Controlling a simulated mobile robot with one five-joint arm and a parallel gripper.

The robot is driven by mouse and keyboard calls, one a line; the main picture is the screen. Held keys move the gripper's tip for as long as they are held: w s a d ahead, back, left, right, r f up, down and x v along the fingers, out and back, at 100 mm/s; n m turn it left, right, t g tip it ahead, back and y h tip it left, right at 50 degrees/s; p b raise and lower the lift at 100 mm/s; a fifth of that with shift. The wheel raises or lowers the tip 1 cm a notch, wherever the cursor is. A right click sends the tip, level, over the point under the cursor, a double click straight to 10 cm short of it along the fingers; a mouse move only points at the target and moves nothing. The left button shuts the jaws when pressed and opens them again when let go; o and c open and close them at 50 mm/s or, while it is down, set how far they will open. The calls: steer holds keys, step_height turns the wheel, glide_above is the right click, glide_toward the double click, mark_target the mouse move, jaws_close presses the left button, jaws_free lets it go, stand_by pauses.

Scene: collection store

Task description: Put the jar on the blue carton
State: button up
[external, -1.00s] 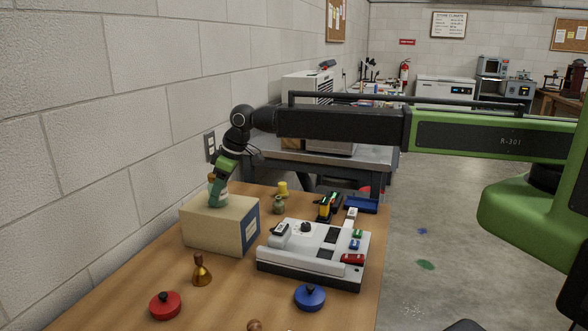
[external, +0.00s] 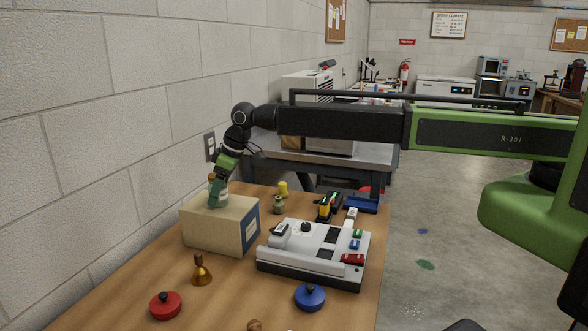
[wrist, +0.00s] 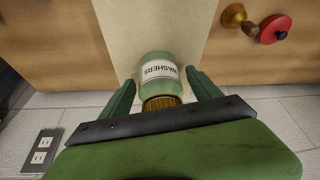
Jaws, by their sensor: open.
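The jar (wrist: 159,72) is green with a ribbed brown-gold lid and a white label reading WASHERS. In the wrist view it is over the tan top of the carton (wrist: 150,22) and seems to stand on it. The carton (external: 212,228) is a tan box with a dark blue panel on its right end, near the wall in the external view. My gripper (wrist: 161,88) is open, with one green finger on each side of the jar and gaps showing. In the external view my gripper (external: 217,192) is low over the carton's back left and mostly hides the jar.
A white device (external: 315,254) stands right of the carton. A small greenish pot (external: 278,205) and a yellow item (external: 283,188) are behind. The wall is close on the left.

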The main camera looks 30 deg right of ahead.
steer(key=p+v, duration=0.9)
steer(key=v, duration=0.2)
steer(key=shift+r+p, duration=0.25)
steer(key=shift+p, duration=0.15)
steer(key=shift+d, duration=0.1)
steer(key=w+d+f+m+h, duration=0.1)
steer(key=w+d+m, duration=0.25)
steer(key=d, duration=1.45)
steer(key=w+d+m+h, duration=0.2)
steer(key=w+d+m, duration=0.15)
steer(key=d, duration=1.45)
steer(key=s+d+m+g, duration=0.1)
steer(key=s+d, duration=0.3)
steer(key=d, duration=1)
steer(key=s+d+m+g+h, duration=0.1)
steer(key=s+d+m, duration=0.3)
steer(key=d, duration=1.1)
steer(key=shift+f, duration=0.4)
